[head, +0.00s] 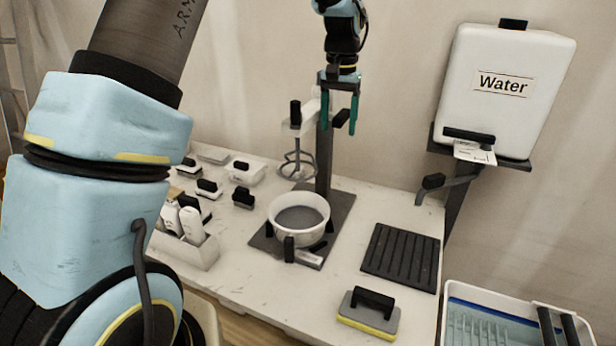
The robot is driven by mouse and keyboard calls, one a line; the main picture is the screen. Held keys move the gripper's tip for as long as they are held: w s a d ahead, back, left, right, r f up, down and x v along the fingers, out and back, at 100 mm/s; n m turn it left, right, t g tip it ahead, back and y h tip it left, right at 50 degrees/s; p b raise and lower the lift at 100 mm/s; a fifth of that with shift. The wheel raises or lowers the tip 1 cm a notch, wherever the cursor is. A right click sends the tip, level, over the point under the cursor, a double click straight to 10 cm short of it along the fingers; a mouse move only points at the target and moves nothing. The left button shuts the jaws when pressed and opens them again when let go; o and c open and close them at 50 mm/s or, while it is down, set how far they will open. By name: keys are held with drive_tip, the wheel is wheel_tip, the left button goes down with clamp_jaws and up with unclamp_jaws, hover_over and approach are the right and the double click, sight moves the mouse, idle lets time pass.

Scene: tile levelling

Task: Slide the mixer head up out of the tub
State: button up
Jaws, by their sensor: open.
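The mixer head (308,115) is a pale arm with a black upright grip at its left, on a dark upright column (324,160). Its grey wire whisk (297,166) hangs below it, and the whisk's lower end shows above the rim of the tub, apart from it. The white round tub (298,233) holds grey mix and sits on the dark stand base. My gripper (340,112) points down with teal fingers apart, in front of the column's top. A small black block shows between the fingers; I cannot tell whether they touch it.
A white Water tank (503,95) with a black tap hangs at the right. A dark ribbed mat (401,257) and a sponge float (369,312) lie on the table's right side. Several black-handled tools and a caddy (188,247) stand left. A white tray (462,291) is lower right.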

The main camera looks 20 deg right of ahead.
drive_tip(key=shift+r, duration=0.1)
wheel_tip(320, 180, up, 4)
drive_tip(key=p, duration=0.3)
drive_tip(key=shift+r, duration=1.4)
